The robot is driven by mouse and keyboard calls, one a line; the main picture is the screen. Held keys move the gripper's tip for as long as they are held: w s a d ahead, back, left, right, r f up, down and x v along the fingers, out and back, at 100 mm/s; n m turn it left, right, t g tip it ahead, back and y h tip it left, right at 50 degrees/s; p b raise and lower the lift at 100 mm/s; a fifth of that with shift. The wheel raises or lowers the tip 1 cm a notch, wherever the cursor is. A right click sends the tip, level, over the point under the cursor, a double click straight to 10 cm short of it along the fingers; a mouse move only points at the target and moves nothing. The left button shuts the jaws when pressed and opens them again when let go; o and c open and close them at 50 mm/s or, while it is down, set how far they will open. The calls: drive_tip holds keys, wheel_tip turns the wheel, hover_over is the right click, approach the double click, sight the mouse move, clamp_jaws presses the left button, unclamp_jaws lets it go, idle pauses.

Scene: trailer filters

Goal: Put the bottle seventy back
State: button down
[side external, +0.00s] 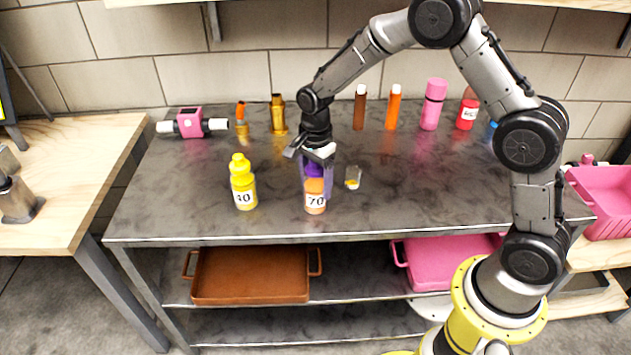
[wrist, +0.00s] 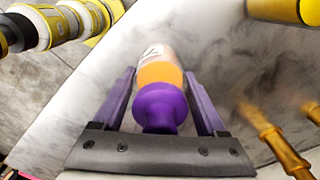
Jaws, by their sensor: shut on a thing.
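The orange bottle with a purple cap and a white label reading 70 (side external: 316,201) is upright near the front edge of the grey table (side external: 410,205). My gripper (side external: 315,178) points down from above and is shut on this bottle, with its purple fingers on either side. In the wrist view, the bottle (wrist: 160,80) shows between the two fingers of my gripper (wrist: 160,90). I cannot tell whether its base touches the table. A yellow bottle with a white label (side external: 243,183), apparently reading 40, stands upright to its left.
Brass fittings (side external: 278,115), brown (side external: 360,107) and orange (side external: 393,107) tubes, a pink bottle (side external: 432,104) and a red jar (side external: 467,114) stand along the back. A pink device (side external: 190,123) sits back left.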

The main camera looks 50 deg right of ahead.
unclamp_jaws()
wheel_tip(320, 180, up, 12)
drive_tip(key=shift+f, duration=0.1)
drive_tip(key=shift+s+r, duration=0.2)
drive_tip(key=shift+r, duration=0.25)
drive_tip(key=s+r+n+t, duration=0.2)
drive_tip(key=s+r+n, duration=0.35)
drive_tip(key=s, duration=0.45)
drive_tip(key=s+r+n+t, duration=0.2)
drive_tip(key=s+r+n, duration=0.3)
drive_tip(key=s+n, duration=0.3)
drive_tip(key=s+f+n+t, duration=0.1)
drive_tip(key=s+n, duration=0.3)
drive_tip(key=s, duration=0.5)
drive_tip(key=shift+s+d+f+t, duration=0.3)
drive_tip(key=shift+d+f, duration=0.15)
drive_tip(key=shift+f, duration=0.4)
